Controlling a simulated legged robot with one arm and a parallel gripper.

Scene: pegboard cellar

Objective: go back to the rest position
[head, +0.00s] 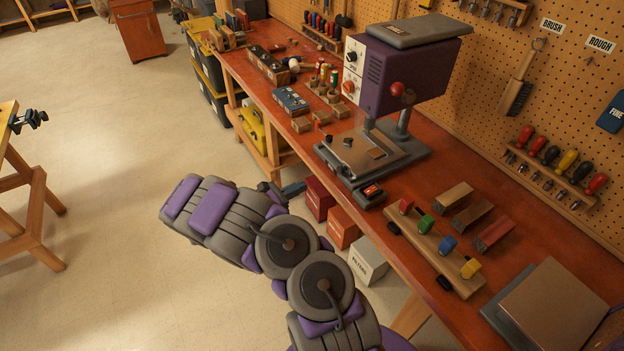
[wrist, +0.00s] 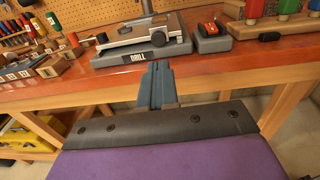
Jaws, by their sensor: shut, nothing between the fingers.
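My gripper (head: 292,189) is at the end of my folded grey and purple arm, beside the front edge of the red-topped workbench (head: 400,258). In the wrist view its blue-grey fingers (wrist: 157,76) are together with nothing between them. They point toward the bench, and the bench's front edge shows behind the fingertips. In the head view the gripper is small and partly hidden by my arm.
A purple drill press (head: 415,75) stands on the bench. A wooden rack with coloured pieces (head: 436,249) lies nearer. Red, orange and white boxes (head: 367,262) sit under the bench, close to my arm. The floor to the left (head: 100,130) is open, with a sawhorse-legged table (head: 28,215) beyond.

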